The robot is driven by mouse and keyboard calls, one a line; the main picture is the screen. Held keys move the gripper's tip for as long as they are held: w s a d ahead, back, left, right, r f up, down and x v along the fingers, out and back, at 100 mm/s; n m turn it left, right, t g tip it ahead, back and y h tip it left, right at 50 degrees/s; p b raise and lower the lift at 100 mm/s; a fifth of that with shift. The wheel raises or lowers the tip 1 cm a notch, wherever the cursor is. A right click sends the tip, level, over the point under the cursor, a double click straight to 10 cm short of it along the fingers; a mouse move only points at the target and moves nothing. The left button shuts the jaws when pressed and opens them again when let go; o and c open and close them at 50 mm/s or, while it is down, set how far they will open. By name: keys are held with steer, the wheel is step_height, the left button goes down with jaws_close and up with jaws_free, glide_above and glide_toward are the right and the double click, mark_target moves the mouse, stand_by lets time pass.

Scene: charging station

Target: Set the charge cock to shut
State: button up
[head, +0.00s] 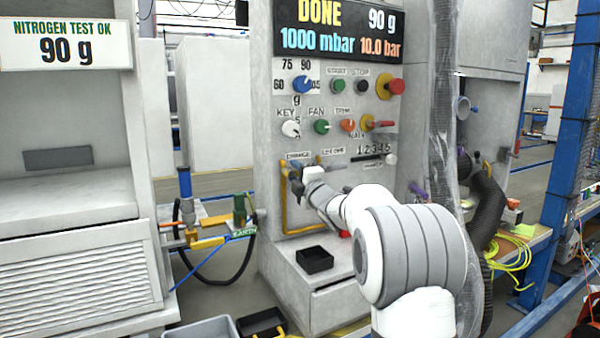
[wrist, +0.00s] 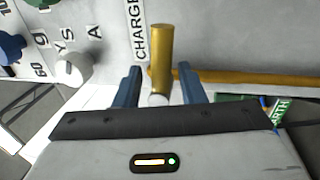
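The charge cock (wrist: 161,58) shows in the wrist view as a brass-yellow bar beside the CHARGE label (wrist: 139,30). The bar lies crosswise to a yellow pipe (wrist: 250,78) that runs off to the right. My gripper (wrist: 161,72) is open, with one blue finger on each side of the bar and a visible gap on both sides. A small pale end shows below the bar, close to my gripper's body. In the head view my gripper (head: 296,180) is at the panel just below the CHARGE label, and it and the wrist hide most of the cock.
A white key knob (wrist: 72,70) is left of my gripper in the wrist view. Above in the head view are green (head: 321,126) and orange (head: 347,125) knobs. A black tray (head: 314,260) sits on the ledge below. A clear-wrapped hose (head: 442,100) hangs right.

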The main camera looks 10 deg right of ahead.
steer(key=v, duration=0.7)
steer(key=shift+p, duration=0.3)
